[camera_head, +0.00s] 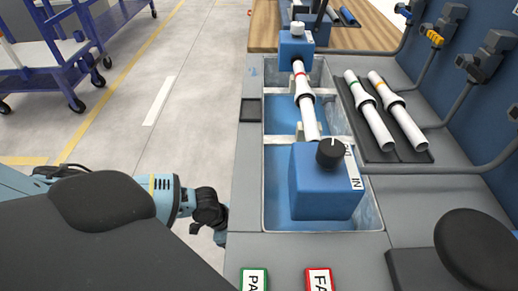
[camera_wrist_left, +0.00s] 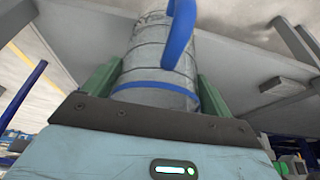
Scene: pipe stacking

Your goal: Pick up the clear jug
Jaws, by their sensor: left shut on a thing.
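The clear jug (camera_wrist_left: 150,65) fills the upper middle of the left wrist view. It is a greyish see-through cylinder with a blue handle (camera_wrist_left: 180,35) and a blue band around it. My left gripper (camera_wrist_left: 156,90) has its two green fingers on either side of the jug and is shut on it. In the head view my left wrist (camera_head: 208,208) is low beside the left edge of the bench, and the jug cannot be made out there. My right gripper is not in view.
The grey bench (camera_head: 245,185) holds a blue water basin (camera_head: 280,165) with a white pipe (camera_head: 304,95) between two blue blocks. Two more pipes lie on a dark mat (camera_head: 415,157) at right. A blue cart (camera_head: 70,50) stands far left. The floor (camera_head: 200,100) between is clear.

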